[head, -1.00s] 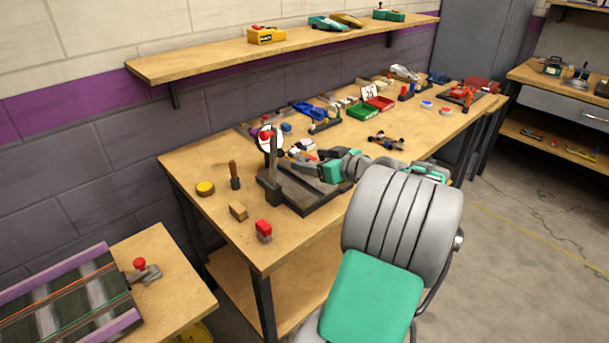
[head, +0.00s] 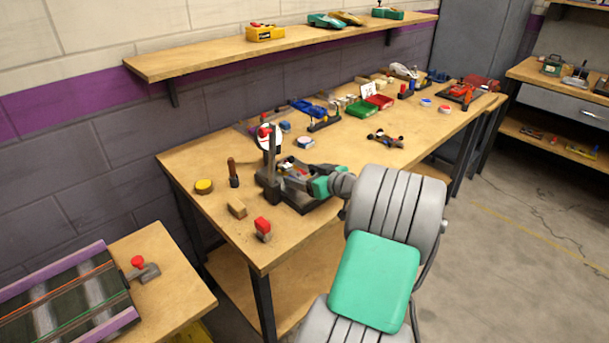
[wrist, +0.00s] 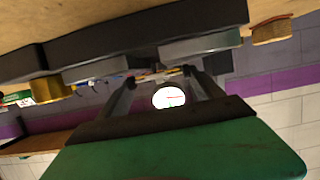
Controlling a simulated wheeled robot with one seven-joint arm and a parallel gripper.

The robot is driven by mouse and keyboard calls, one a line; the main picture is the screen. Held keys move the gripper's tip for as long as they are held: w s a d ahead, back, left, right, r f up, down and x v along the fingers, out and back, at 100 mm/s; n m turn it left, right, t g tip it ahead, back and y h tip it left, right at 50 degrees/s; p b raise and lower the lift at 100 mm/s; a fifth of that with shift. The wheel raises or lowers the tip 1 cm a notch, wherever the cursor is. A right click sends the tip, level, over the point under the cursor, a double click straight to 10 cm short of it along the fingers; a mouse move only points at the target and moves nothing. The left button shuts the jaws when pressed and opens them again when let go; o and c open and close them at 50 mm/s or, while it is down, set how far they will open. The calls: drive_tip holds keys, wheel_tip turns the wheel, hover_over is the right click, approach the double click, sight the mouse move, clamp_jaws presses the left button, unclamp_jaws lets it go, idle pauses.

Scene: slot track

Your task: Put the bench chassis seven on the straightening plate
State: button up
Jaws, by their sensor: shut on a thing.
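The straightening plate (head: 312,203) is a dark slab with an upright post, near the left end of the long bench. My gripper (head: 300,176) is low over it, reaching in from the right. In the wrist view my gripper (wrist: 160,77) has its two fingers pointing away from the green palm, shut on a small thin thing (wrist: 158,75), which I take for bench chassis seven. It is mostly hidden, and I cannot tell if it touches the plate. The plate's dark edge (wrist: 60,52) also fills the upper wrist view.
A wooden block (head: 237,208), a red-topped block (head: 263,229), a wooden-handled tool (head: 233,174) and a yellow round tin (head: 204,186) lie left of the plate. Another small chassis (head: 385,139) lies to the right on clear bench.

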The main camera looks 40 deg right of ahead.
drive_tip(key=shift+f, duration=0.25)
drive_tip(key=o, duration=1.4)
drive_tip(key=shift+o, duration=0.2)
drive_tip(key=shift+r+p, duration=0.45)
drive_tip(key=shift+r, duration=0.15)
drive_tip(key=shift+s+r+p, duration=0.2)
drive_tip(key=shift+r+p, duration=0.1)
drive_tip(key=v, duration=1.1)
drive_tip(key=shift+s+b, duration=0.25)
drive_tip(key=shift+b, duration=0.15)
drive_tip(key=shift+d+f, duration=0.1)
